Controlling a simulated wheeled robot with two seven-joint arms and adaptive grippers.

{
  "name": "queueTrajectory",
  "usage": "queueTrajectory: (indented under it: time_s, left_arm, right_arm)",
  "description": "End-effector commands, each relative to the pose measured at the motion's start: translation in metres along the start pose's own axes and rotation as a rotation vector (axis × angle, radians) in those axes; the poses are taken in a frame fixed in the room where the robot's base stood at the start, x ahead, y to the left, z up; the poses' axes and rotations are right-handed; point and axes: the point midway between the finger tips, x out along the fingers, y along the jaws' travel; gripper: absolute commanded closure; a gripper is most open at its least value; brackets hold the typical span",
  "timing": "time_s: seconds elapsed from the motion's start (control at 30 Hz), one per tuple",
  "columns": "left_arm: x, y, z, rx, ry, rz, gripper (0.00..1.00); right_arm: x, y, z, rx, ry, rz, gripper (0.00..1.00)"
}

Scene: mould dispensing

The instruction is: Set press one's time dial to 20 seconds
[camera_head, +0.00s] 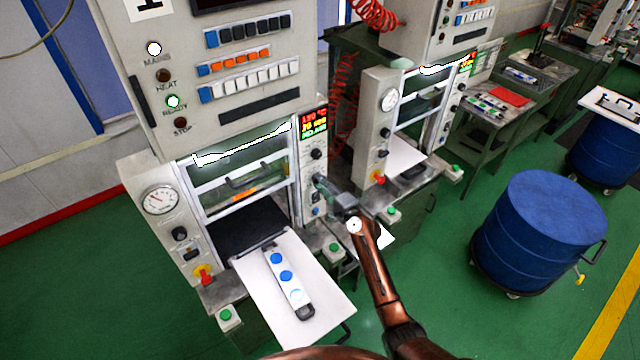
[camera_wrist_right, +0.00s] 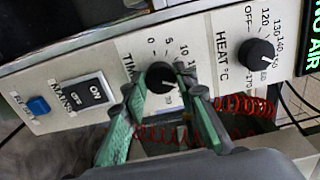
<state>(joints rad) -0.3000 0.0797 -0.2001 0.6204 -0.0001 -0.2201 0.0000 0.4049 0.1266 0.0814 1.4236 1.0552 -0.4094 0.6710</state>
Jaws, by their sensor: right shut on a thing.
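Press one (camera_head: 140,180) stands at the left in the head view, with a narrow control panel down its right side. My right gripper (camera_head: 330,192) is at that panel, and its tips cover the dial there. In the right wrist view, the black time dial (camera_wrist_right: 160,75) sits between the green fingers of my right gripper (camera_wrist_right: 164,88), which is shut on it. The scale shows 0, 5 and 10; the fingers hide part of the rest. I cannot read the dial's setting clearly. My left gripper is not in view.
Beside the time dial are the heat dial (camera_wrist_right: 257,55), the mains switch (camera_wrist_right: 83,97) and a blue button (camera_wrist_right: 38,106). A second press (camera_head: 375,130) and a blue drum (camera_head: 540,225) stand to the right.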

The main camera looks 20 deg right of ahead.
Motion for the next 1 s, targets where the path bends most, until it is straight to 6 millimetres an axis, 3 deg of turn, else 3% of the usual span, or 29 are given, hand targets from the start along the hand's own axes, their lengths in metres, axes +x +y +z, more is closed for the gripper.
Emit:
queueTrajectory:
  time_s: [0.13, 0.17, 0.4, 0.77, 1.0]
  left_arm:
    - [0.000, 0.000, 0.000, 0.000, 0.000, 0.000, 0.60]
    - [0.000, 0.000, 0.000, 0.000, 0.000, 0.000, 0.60]
    - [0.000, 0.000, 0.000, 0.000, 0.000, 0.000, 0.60]
    - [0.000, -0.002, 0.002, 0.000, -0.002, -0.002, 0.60]
    - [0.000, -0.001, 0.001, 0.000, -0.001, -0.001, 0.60]
  right_arm:
    - [0.000, -0.002, -0.002, -0.002, 0.004, -0.003, 0.97]
    - [0.000, -0.002, -0.002, -0.002, 0.004, -0.003, 0.71]
    - [0.000, -0.001, -0.001, -0.002, 0.002, -0.001, 0.56]
    - [-0.007, 0.001, 0.000, -0.002, 0.001, 0.000, 0.56]
    - [-0.050, 0.002, -0.001, -0.002, 0.003, 0.001, 0.56]
